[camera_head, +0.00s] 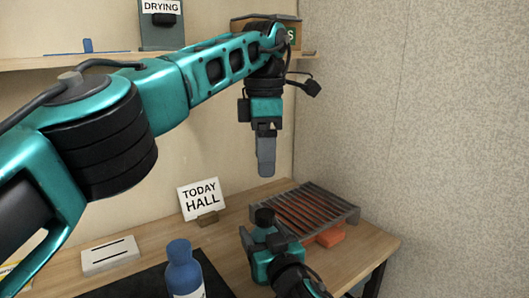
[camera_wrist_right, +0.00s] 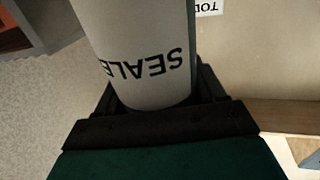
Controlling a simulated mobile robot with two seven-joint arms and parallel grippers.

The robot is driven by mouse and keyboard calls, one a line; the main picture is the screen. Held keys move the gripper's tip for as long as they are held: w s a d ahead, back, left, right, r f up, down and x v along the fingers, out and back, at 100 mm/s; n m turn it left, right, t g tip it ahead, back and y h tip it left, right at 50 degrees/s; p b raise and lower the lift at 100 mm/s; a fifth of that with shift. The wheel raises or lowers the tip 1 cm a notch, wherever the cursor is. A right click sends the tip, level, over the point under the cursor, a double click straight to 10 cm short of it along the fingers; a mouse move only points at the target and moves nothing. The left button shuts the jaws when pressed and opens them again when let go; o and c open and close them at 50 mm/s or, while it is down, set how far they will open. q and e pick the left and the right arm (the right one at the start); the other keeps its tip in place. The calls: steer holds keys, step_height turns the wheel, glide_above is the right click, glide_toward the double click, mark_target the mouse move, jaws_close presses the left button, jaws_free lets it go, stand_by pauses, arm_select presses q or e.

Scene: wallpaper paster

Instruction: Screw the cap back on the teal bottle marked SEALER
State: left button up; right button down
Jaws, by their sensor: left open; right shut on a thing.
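My right gripper (camera_head: 271,241) is shut on the bottle marked SEALER (camera_wrist_right: 150,45), low over the right part of the table. The wrist view shows its pale label with dark letters, upside down, between the fingers. In the head view the bottle's dark round top (camera_head: 264,216) sticks up above the gripper. I cannot tell from here whether that top is a cap or the bare neck. My left gripper (camera_head: 266,160) is open and points down, above and apart from the bottle top. I see its fingers nearly edge-on, with no cap visible in them.
A slatted rack (camera_head: 305,209) with an orange thing (camera_head: 330,236) stands right of the bottle. A TODAY HALL card (camera_head: 201,198), a white slotted block (camera_head: 110,256) and a blue bottle (camera_head: 183,270) stand to the left. A shelf (camera_head: 60,62) runs along the back wall.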

jaws_free()
steer(key=p+v, duration=0.1)
steer(key=v, duration=1.2)
steer(key=shift+p, duration=0.35)
